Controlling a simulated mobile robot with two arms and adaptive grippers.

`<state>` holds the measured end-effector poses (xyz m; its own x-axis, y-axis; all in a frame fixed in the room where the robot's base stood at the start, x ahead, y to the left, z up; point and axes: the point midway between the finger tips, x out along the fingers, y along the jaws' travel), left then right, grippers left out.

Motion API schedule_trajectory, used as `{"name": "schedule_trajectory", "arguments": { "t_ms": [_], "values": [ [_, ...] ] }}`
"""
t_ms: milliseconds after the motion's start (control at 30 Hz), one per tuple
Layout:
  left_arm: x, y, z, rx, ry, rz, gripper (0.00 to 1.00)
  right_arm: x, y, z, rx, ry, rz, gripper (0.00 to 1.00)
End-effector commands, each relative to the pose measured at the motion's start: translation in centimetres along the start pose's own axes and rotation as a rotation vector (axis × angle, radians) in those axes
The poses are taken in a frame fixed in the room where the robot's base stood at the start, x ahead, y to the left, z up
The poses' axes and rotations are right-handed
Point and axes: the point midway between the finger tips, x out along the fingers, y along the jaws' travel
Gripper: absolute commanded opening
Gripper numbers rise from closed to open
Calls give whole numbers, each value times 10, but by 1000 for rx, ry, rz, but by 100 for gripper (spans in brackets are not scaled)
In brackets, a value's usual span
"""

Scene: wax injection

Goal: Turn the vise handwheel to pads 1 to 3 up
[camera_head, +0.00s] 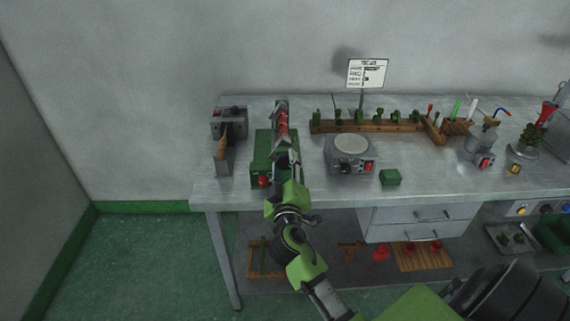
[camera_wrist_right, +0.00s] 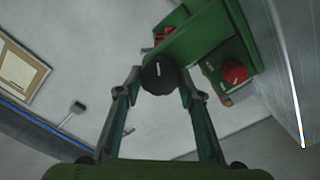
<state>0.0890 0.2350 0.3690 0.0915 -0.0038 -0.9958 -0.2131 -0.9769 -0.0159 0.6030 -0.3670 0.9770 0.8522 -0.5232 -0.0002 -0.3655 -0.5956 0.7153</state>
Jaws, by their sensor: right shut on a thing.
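In the right wrist view, a dark round handwheel (camera_wrist_right: 158,78) with a short white mark sits at the front of the green body (camera_wrist_right: 205,32). My right gripper (camera_head: 286,160) reaches the machine's front. In its wrist view, the fingertips (camera_wrist_right: 161,88) are shut on the handwheel from both sides. The white mark stands nearly upright there. Pad numbers cannot be read. My left gripper is not in view.
A grey device with a wooden handle (camera_head: 221,148) stands close left of the machine. A grey round-topped unit (camera_head: 350,152) and a small green block (camera_head: 390,177) are to its right. A wooden rack (camera_head: 365,126) lies behind. The bench's front strip is mostly clear.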

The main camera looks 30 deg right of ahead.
Motion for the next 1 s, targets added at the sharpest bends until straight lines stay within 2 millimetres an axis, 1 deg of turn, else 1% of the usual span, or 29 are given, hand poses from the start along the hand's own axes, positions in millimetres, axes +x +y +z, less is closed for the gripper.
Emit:
{"name": "schedule_trajectory", "arguments": {
  "t_ms": [1000],
  "values": [
    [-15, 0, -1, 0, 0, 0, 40, 0, -1, -1, -510, 3, 0, 14]
  ]
}}
